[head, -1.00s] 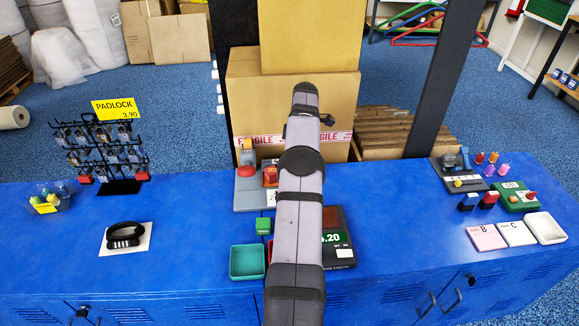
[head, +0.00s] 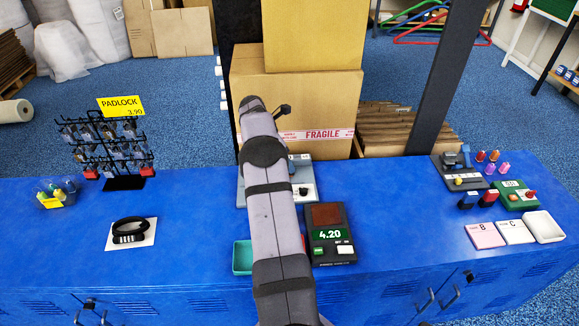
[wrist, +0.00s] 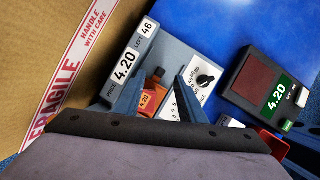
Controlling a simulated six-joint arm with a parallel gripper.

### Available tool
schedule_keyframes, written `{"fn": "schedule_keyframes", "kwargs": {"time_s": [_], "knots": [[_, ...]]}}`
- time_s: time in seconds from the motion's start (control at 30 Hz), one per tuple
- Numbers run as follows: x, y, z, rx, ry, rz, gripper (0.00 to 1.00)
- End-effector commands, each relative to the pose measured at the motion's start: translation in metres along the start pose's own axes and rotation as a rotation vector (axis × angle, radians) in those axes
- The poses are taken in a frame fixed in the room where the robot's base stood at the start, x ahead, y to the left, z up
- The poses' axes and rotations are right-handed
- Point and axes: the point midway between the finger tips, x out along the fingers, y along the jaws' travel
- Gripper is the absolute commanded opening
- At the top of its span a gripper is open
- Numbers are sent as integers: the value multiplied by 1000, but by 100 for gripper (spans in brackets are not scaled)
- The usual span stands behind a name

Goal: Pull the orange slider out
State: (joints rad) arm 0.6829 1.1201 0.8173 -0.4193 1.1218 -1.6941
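A grey device (wrist: 178,62) stands against the large carton, with a price display (wrist: 125,66) reading 4.20 and a black knob (wrist: 205,80). I see no contact, and the height gap cannot be told. In the head view my arm hides the gripper, the orange piece and the left part of the device (head: 301,185).
A dark terminal (head: 327,214) reading 4.20 is right of my arm. A teal tray (head: 242,256) is partly behind the arm. The FRAGILE carton (head: 300,90) rises behind the device. A padlock rack (head: 122,150) stands left; the blue top (head: 400,210) right of the terminal is clear.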

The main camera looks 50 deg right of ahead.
Motion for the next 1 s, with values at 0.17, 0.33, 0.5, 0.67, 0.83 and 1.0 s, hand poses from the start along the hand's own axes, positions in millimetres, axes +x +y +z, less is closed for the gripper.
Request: {"fn": "schedule_keyframes", "kwargs": {"time_s": [0.17, 0.33, 0.5, 0.67, 0.83, 1.0], "knots": [[23, -1, 1, 2, 1, -2, 37], [36, -1, 0, 1, 0, -1, 37], [40, 0, 0, 1, 0, 0, 37], [40, 0, 0, 1, 0, 0, 37], [40, 0, 0, 1, 0, 0, 3], [40, -1, 1, 1, 0, -1, 0]]}}
